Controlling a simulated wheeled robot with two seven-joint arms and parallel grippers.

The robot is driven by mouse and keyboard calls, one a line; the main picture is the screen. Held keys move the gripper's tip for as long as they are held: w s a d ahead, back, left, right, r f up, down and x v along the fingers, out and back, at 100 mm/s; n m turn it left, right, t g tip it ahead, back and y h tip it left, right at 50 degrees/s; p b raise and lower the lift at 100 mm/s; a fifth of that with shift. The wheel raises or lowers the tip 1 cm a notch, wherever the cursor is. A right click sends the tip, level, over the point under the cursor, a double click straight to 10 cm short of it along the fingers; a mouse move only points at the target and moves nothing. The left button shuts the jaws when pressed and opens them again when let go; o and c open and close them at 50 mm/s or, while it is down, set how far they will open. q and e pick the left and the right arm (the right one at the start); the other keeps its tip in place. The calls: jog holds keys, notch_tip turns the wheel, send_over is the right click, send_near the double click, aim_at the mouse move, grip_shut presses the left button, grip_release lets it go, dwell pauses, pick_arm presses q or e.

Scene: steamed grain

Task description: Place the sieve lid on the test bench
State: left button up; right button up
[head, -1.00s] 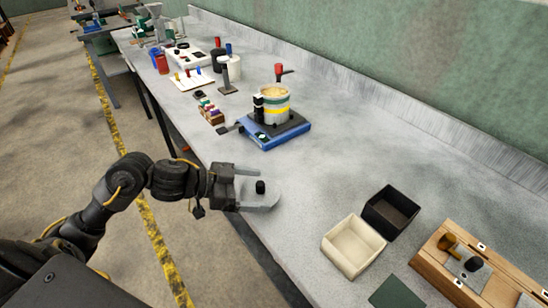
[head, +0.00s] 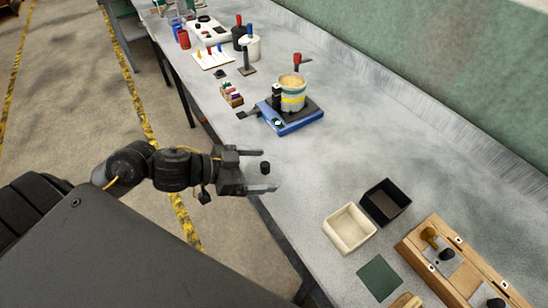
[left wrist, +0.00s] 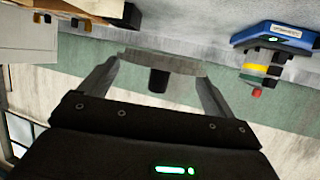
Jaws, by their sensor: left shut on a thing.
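The sieve lid (head: 258,180) is a thin pale disc with a black knob (head: 265,167). My left gripper (head: 266,171) is shut on it, one finger on each side, with the knob between the fingers. The lid is held near the front edge of the grey test bench (head: 320,165). It also shows between the fingers in the left wrist view (left wrist: 160,62), with the knob (left wrist: 158,80) clear of them. Whether the lid touches the bench cannot be told. My right gripper is not in view.
A blue scale-like device (head: 290,122) carries a banded container (head: 292,93) farther along the bench. A cream box (head: 349,229), a black box (head: 385,201), a green pad (head: 379,278) and a wooden case (head: 460,265) are nearer. Bare bench lies between these groups.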

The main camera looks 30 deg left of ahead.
pick_arm(q)
jog(key=w+f+b, duration=0.2)
jog(key=b, duration=0.1)
jog(key=shift+a, duration=0.2)
jog(key=w+a+f, duration=0.1)
jog(key=w+f, duration=0.1)
jog(key=w, duration=0.1)
jog(key=w+a+f, duration=0.1)
jog(key=w+f, duration=0.1)
jog(key=w, duration=0.2)
jog(key=w+a+f, duration=0.1)
jog(key=w+f, duration=0.2)
jog(key=shift+w+a, duration=0.1)
jog(key=shift+w, duration=0.15)
jog(key=shift+w+a+f, duration=0.1)
jog(key=shift+w+f, duration=0.1)
jog(key=shift+f, duration=0.05)
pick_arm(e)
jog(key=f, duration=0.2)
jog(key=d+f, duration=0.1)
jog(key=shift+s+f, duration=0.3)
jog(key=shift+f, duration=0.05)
pick_arm(q)
jog(key=f, duration=0.3)
jog(key=shift+w, duration=0.2)
jog(key=shift+f, duration=0.3)
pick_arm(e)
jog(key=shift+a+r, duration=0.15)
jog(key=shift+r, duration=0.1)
